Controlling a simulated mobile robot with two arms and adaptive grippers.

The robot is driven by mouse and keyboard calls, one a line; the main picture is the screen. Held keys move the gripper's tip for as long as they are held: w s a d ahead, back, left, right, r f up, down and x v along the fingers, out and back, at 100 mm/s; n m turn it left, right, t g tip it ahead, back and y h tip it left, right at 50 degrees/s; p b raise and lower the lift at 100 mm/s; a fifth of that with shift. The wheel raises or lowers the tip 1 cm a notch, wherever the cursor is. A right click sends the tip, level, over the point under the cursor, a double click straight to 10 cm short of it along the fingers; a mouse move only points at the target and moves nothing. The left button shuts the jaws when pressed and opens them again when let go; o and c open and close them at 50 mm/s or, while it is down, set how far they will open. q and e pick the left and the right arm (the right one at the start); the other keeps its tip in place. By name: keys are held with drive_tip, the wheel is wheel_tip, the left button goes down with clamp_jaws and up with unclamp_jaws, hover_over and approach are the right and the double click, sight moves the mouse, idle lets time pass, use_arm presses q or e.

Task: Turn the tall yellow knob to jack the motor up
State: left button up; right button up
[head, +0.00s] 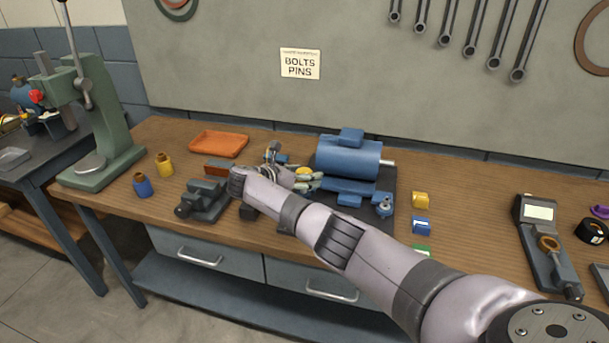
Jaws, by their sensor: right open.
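The blue motor (345,157) lies on its side on a dark base plate (385,183) at the middle of the bench, its shaft pointing right. The yellow knob (304,170) shows as a small yellow patch at the motor's left end; its lower part is hidden behind my right gripper. My right gripper (298,171) is open at the knob, with its fingers around or close beside it; I cannot tell whether they touch. My right arm reaches in from the lower right. My left gripper is not in view.
A grey vise (203,200) stands left of my gripper, with an orange tray (219,143) behind it. Yellow and blue bottles (143,185) and a green press (100,130) are farther left.

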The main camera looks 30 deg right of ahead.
drive_tip(key=shift+a+r, duration=0.1)
drive_tip(key=shift+a, duration=0.1)
drive_tip(key=v, duration=1.1)
drive_tip(key=shift+a, duration=0.3)
drive_tip(key=shift+s+r, duration=0.1)
drive_tip(key=shift+s, duration=0.05)
